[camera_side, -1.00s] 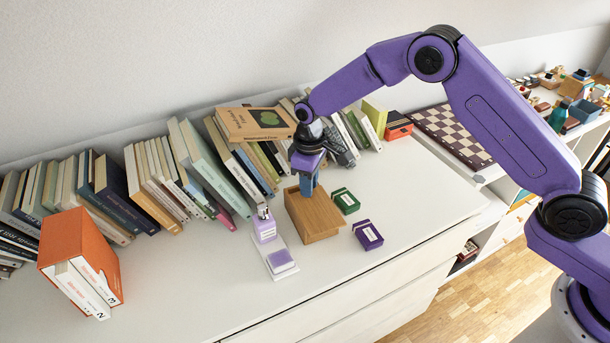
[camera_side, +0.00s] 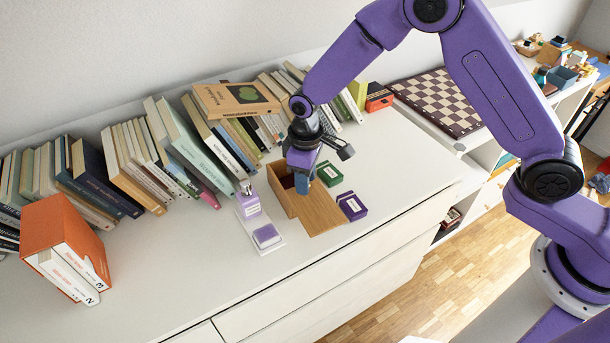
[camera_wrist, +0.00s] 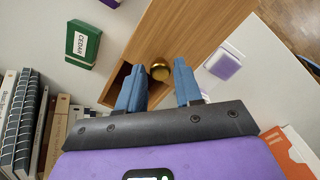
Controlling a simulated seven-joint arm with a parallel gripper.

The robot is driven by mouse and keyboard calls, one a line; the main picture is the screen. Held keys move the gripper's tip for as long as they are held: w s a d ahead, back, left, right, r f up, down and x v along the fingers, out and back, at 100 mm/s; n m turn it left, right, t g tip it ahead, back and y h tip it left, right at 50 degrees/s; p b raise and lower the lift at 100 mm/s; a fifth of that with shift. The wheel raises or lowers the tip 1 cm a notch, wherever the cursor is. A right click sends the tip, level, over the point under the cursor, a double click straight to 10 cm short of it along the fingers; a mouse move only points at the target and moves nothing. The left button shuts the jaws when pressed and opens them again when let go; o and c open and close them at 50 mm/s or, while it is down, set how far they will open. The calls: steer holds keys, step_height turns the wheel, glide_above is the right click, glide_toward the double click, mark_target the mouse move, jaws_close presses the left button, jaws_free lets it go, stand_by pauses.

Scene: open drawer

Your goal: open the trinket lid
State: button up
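The trinket box (camera_side: 279,190) is a wooden box on the white dresser top. Its flat wooden lid (camera_side: 322,213) is slid toward the front right and overhangs the box, leaving the back part open with a dark inside. My gripper (camera_side: 302,187) is low over the box.
A green box (camera_side: 329,173) labelled CEDAR in the wrist view and a purple box (camera_side: 352,206) lie right of the trinket box. A lilac bottle and block on a white tray (camera_side: 270,247) stand left. Books (camera_side: 215,150) line the wall behind. The front dresser top is clear.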

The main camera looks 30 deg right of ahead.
steer(key=shift+o, duration=0.6)
step_height(320, 180, up, 17)
steer(key=shift+r, duration=0.2)
stand_by(0.5)
steer(key=s+d+n, duration=0.2)
steer(key=s+d, duration=0.7)
steer(key=s, duration=0.6)
steer(key=s+d+n, duration=0.2)
steer(key=s+d, duration=0.8)
steer(key=s, duration=0.5)
steer(key=shift+s+f, duration=0.3)
steer(key=shift+f, duration=0.15)
